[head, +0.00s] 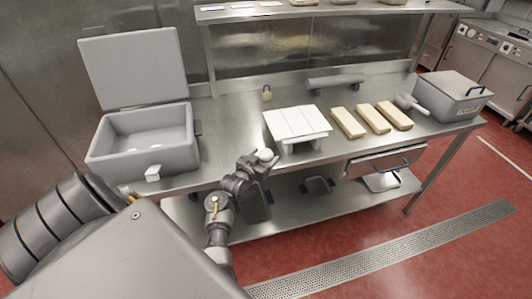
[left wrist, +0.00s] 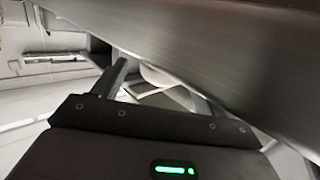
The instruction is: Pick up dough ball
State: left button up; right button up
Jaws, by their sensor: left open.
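A small white dough ball (head: 265,154) shows at the front edge of the steel table, left of the white slatted board. My left gripper (head: 262,161) is right at the ball, with its dark fingers open around or just in front of it. In the left wrist view, a pale rounded piece of the dough ball (left wrist: 154,75) shows between the open fingers of my left gripper (left wrist: 158,85). The rest of it is hidden by the large grey slanting surface. I cannot tell whether a finger touches the ball. My right gripper is not in view.
The steel table (head: 230,125) holds an open grey bin (head: 140,150) at left, a white slatted board (head: 297,122), three tan blocks (head: 373,119) and a lidded grey box (head: 452,96) at right. A shelf hangs above the back. An open drawer (head: 385,163) juts out at front right.

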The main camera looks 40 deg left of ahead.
aim_at(269, 150)
pick_arm(q)
jog(key=x, duration=0.3)
jog(key=shift+w+a+r+p, duration=0.15)
jog(key=shift+w+a+p, duration=0.05)
jog(key=shift+w+p, duration=0.2)
jog(key=shift+w, duration=0.2)
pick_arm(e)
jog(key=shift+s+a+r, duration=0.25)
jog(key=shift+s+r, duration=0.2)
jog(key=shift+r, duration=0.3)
pick_arm(q)
jog(key=c, duration=1.1)
jog(key=shift+o, duration=0.2)
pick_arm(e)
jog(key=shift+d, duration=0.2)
